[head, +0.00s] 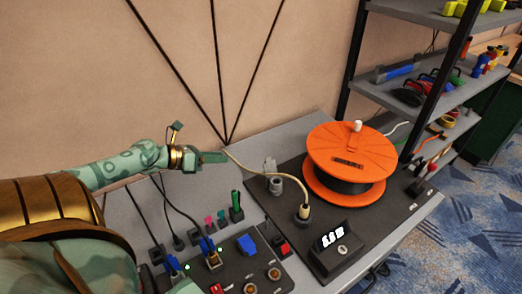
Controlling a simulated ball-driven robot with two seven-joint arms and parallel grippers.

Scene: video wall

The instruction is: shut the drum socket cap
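A grey socket (276,185) stands on the dark base plate left of the orange cable drum (349,155). A lighter grey piece at its back, seemingly its cap (269,164), stands upright, so the socket looks uncovered. In front of it, a cream plug (303,211) stands upright in the plate, with a cream cable rising from it. My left gripper (214,157) is left of the cap and apart from it, at the far end of the visible cable. Whether it touches the cable or is open is unclear. My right gripper is not in view.
A black box with a lit display (336,246) stands at the plate's front. A panel of switches and coloured plugs (242,266) lies to the left. A shelf rack (424,82) with tools stands behind at right. Bare grey bench (256,138) lies behind the socket.

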